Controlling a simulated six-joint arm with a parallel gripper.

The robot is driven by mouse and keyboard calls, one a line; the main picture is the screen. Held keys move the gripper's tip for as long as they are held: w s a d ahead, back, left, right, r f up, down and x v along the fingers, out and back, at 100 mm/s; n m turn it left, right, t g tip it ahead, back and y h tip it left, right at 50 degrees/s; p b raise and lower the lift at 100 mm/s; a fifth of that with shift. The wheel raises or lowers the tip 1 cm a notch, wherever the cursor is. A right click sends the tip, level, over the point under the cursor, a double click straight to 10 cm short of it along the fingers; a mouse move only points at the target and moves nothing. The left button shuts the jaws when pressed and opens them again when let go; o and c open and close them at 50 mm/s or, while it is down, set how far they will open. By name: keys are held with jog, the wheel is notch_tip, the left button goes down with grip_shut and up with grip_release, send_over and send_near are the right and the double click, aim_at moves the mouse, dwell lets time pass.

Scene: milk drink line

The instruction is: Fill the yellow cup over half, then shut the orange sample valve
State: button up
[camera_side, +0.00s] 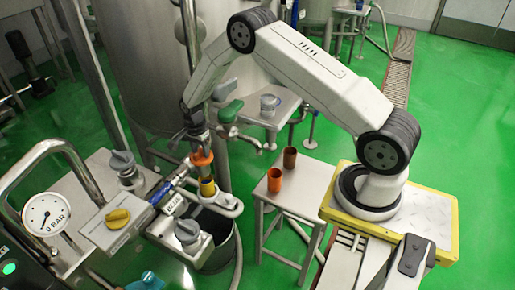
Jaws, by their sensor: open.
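The orange sample valve (202,159) shows as an orange collar on the pipework left of centre. The yellow cup (208,187) is a small yellow cylinder just below it, upright by the looped pipe. Its inside and fill level cannot be made out. My gripper (197,143) reaches down from above and is open, its fingertips close over the orange valve. Whether they touch the valve is hard to tell at this size.
An orange cup (275,180) and a brown cup (290,157) stand on a metal stool (305,192). A green-handled valve (230,111), grey knobs, a yellow knob (118,218) and a pressure gauge (46,213) crowd the pipework. A dark bucket (222,255) stands below.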

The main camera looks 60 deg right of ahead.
aim_at(200, 150)
jog(key=shift+r, duration=0.15)
jog(key=shift+r, duration=3.8)
jog(key=shift+s+a+r+n, duration=0.3)
jog(key=shift+r+n, duration=0.1)
jog(key=shift+r, duration=0.05)
jog(key=s+a+r+n+t, duration=0.1)
jog(key=s+a+r+n, duration=0.2)
jog(key=s+n, duration=0.2)
jog(key=s+a+r+n, duration=0.3)
jog(key=s+n, duration=0.3)
jog(key=s, duration=0.4)
jog(key=s+a+r+n+t, duration=0.1)
jog(key=s+a+r+n, duration=0.2)
jog(key=s+n, duration=0.3)
jog(key=shift+s+r+t, duration=0.3)
jog(key=shift+s+r, duration=0.1)
jog(key=shift+s, duration=0.5)
